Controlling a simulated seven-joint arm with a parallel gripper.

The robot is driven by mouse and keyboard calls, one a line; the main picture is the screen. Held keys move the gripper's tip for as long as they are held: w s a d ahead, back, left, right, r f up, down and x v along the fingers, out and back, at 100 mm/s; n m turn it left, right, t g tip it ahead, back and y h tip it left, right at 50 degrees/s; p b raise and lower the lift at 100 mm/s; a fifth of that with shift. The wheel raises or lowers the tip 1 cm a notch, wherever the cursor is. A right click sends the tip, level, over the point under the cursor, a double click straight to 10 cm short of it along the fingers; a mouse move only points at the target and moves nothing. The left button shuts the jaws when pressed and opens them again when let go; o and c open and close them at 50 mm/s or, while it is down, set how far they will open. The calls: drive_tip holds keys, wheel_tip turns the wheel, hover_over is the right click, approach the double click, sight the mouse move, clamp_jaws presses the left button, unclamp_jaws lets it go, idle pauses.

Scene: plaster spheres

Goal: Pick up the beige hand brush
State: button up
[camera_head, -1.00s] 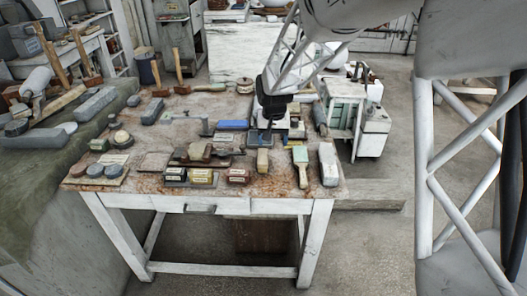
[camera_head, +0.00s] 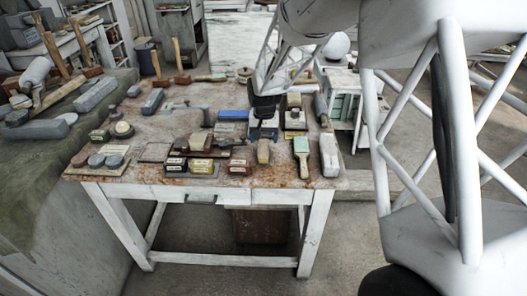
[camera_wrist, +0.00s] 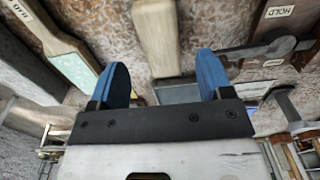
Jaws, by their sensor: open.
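A small beige block-like piece (camera_head: 263,151), which I take for the beige hand brush, lies near the front edge of the worktable (camera_head: 125,172). It also shows in the wrist view as a pale beige block (camera_wrist: 157,38), top centre. My gripper (camera_head: 264,131) is open and points down just behind it. In the wrist view, the blue fingers of my gripper (camera_wrist: 162,75) are spread apart with nothing held between them. The beige piece lies beyond the fingertips, in line with the gap.
A mint-and-beige brush (camera_head: 301,152) lies to the right, with a pale block (camera_head: 328,155) beyond it. A dark labelled block (camera_head: 239,163) lies to the left. A blue block (camera_head: 233,115) and a small framed plate (camera_head: 295,122) flank my gripper.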

sight(263, 146)
drive_tip(key=shift+f, duration=0.55)
drive_tip(key=shift+s+a+f, duration=0.1)
drive_tip(key=shift+s+f, duration=0.05)
drive_tip(key=shift+f, duration=2.45)
drive_tip(key=c, duration=1)
drive_tip(key=shift+c, duration=0.2)
drive_tip(key=shift+r, duration=0.15)
